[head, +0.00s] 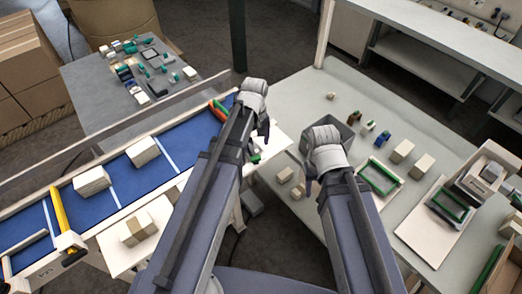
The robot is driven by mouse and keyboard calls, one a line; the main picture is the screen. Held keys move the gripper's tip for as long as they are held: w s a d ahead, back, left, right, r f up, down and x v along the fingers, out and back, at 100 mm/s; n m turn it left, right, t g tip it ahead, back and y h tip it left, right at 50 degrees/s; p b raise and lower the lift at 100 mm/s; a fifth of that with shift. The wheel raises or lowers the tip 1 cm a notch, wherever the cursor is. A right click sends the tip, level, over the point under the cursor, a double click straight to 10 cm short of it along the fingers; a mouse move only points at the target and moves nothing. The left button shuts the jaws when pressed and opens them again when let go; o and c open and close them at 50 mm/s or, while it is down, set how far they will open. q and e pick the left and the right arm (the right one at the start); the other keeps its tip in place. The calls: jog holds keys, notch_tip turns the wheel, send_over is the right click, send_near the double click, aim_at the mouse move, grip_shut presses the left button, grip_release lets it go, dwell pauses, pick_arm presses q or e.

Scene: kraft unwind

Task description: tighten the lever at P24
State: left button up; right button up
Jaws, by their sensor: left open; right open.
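A blue conveyor (112,203) runs from the lower left up to the middle. A yellow bar (61,216) crosses it near the lower left, beside a white end block with a small label that I cannot read for certain. An orange-red part (218,110) shows at the far end of the conveyor, partly hidden by my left arm. I cannot pick out the lever at P24. My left gripper (264,131) is open beside the conveyor's far end; its fingers are small and partly hidden. My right gripper (309,185) is open over the near edge of the grey worktable, in front of a grey bin (343,132).
Pale blocks (92,182) lie on the conveyor and on a side shelf (113,259). The worktable (290,99) carries blocks, small parts and green frames (380,178). A grey table (93,90) with green parts and stacked cartons (28,65) stand at the back left.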

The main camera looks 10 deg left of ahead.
aim_at(256, 157)
pick_arm(q)
jog(key=shift+a+f, duration=0.1)
jog(key=shift+f, duration=0.15)
notch_tip(256, 157, down, 8)
jog(key=b, duration=0.8)
jog(key=shift+r, duration=0.2)
jog(key=shift+r, duration=0.1)
grip_shut()
dwell(0.8)
